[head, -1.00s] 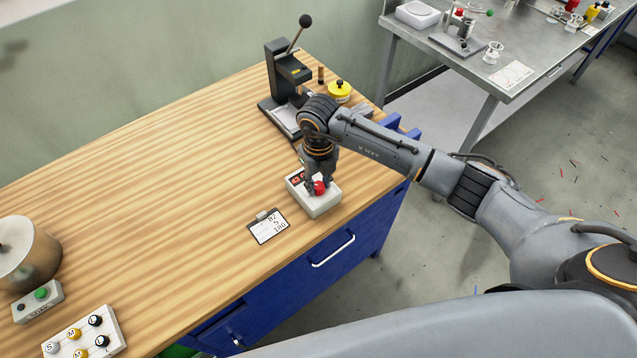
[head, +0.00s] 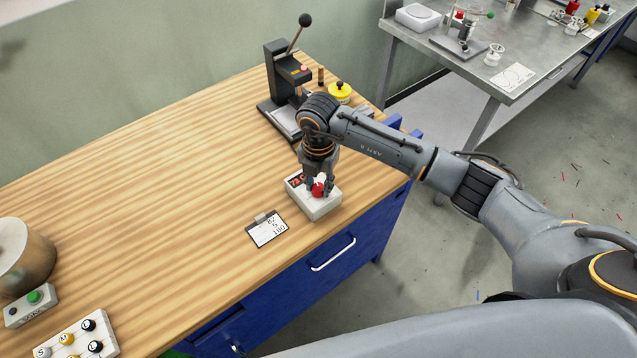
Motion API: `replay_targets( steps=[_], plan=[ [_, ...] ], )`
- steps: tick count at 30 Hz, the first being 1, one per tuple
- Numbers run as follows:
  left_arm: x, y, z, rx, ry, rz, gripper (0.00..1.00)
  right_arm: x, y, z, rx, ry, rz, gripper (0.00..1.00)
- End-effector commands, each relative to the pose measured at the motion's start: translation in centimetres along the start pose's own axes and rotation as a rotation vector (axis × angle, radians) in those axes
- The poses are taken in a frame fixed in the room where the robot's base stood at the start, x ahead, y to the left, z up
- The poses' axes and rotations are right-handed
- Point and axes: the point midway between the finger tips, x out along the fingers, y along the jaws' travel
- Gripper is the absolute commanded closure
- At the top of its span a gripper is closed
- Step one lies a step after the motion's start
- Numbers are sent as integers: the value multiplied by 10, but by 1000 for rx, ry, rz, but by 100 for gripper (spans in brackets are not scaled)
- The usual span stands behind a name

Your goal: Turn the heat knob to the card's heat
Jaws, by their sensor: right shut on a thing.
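The heat control box (head: 318,208) is a small white box near the right front edge of the wooden bench. It carries a dark display with red digits (head: 295,182), partly hidden by my gripper. The digits look like 72 followed by a sign I cannot read. My right gripper (head: 318,190) points down and is shut on the red heat knob (head: 319,189) on top of the box. The card (head: 268,230) lies on a small clipboard left of the box. It shows several handwritten lines, seemingly 82, 5 and 180. My left gripper is not in view.
A black lever press (head: 287,85) stands behind the box, with a yellow round item (head: 340,90) beside it. A metal cylinder (head: 22,255), a button box (head: 31,306) and a tray of lettered knobs (head: 78,340) are at the left. The bench middle is clear.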

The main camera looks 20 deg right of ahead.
Motion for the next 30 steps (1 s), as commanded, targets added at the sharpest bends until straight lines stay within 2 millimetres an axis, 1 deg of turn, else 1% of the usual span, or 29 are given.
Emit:
replay_targets(
  steps=[14,30],
  plan=[
    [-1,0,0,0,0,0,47,0,0,0,453,0,-1,100],
    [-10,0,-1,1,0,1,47,-1,0,0,959,0,-2,100]
  ],
)
